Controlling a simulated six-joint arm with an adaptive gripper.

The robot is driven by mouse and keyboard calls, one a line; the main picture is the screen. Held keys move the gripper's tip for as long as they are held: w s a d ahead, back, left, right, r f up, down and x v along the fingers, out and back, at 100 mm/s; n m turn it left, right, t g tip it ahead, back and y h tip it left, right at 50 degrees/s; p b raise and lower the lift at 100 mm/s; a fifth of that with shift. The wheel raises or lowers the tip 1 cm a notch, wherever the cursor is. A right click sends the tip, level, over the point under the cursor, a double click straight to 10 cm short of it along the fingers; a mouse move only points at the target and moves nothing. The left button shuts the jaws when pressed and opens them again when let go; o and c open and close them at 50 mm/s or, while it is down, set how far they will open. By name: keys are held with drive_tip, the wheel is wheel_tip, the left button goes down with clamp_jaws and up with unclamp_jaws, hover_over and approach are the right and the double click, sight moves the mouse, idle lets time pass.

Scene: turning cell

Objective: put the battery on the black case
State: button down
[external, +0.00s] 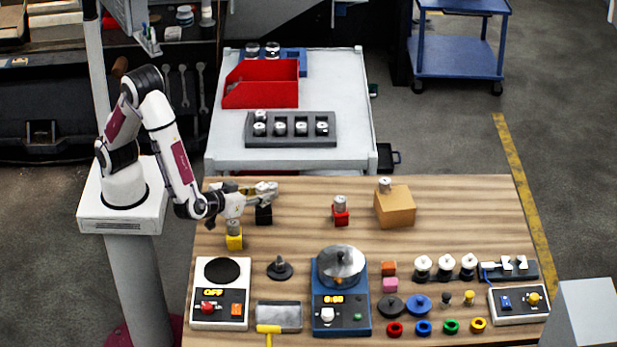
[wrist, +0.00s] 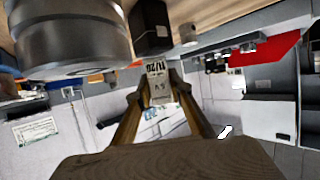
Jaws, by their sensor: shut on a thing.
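My gripper (external: 264,190) is low over the back left of the wooden table, its fingers pointing right. It is shut on the battery (wrist: 158,85), a small pale piece with dark print, seen between the fingertips in the wrist view. In the external view the battery is hard to tell from the fingers. The black case (external: 263,214) stands on the table just below the fingertips; it also shows in the wrist view (wrist: 150,27), just past the battery. I cannot tell whether battery and case touch.
A yellow block (external: 234,242) with a silver cylinder (external: 233,227) on it stands close, left of the black case. A red block (external: 341,218) and a cardboard box (external: 395,207), each bearing a silver cylinder, are to the right. Appliances and small parts fill the front.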

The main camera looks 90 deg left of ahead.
drive_tip(key=shift+f, duration=0.3)
drive_tip(key=c, duration=1.8)
unclamp_jaws()
drive_tip(key=shift+r, duration=0.2)
drive_tip(key=shift+v, duration=5.95)
drive_tip(key=shift+f, duration=0.15)
